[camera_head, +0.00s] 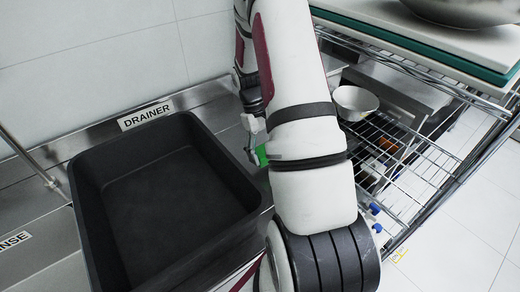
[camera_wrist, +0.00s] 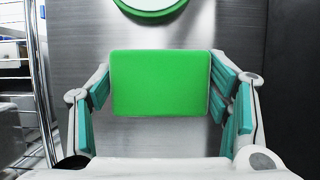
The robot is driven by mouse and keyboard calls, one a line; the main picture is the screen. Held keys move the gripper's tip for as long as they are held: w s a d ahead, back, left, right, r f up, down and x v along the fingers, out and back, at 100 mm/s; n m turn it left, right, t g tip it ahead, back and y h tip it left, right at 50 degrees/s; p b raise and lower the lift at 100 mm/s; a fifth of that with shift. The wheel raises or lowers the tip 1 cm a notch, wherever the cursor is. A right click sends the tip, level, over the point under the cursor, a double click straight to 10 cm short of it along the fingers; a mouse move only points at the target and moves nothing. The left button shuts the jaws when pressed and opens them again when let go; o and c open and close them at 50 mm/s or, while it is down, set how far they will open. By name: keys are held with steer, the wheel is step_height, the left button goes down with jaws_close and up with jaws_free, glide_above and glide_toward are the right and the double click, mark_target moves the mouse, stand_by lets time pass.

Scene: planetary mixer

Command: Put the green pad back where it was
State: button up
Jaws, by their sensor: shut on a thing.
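The green pad (camera_wrist: 161,83) is a flat, rounded rectangle, seen face-on between the two fingers of my gripper (camera_wrist: 161,95) in the wrist view. The gripper is shut on the pad, with the fingers at its left and right edges. Behind the pad is a brushed metal surface (camera_wrist: 76,30). In the head view a small bit of the pad (camera_head: 262,155) shows beside my arm, which hides most of the gripper.
A black bin (camera_head: 170,195) stands at left by the DRAINER label (camera_head: 145,115). A wire rack (camera_head: 400,165) with a white bowl (camera_head: 355,102) is at right. A round green-rimmed item (camera_wrist: 150,8) is above the pad in the wrist view.

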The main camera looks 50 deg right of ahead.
mark_target(260, 150)
steer(key=w, duration=0.1)
steer(key=w+d, duration=0.2)
steer(key=shift+w+f, duration=0.2)
steer(key=shift+w, duration=0.15)
steer(key=shift+w+d+f+p, duration=0.1)
steer(key=shift+w+f+p, duration=0.1)
steer(key=shift+f, duration=0.7)
steer(key=shift+w+f+p, duration=0.1)
steer(key=shift+f+p, duration=0.1)
steer(key=shift+f, duration=0.65)
steer(key=shift+f, duration=0.2)
steer(key=o, duration=1.2)
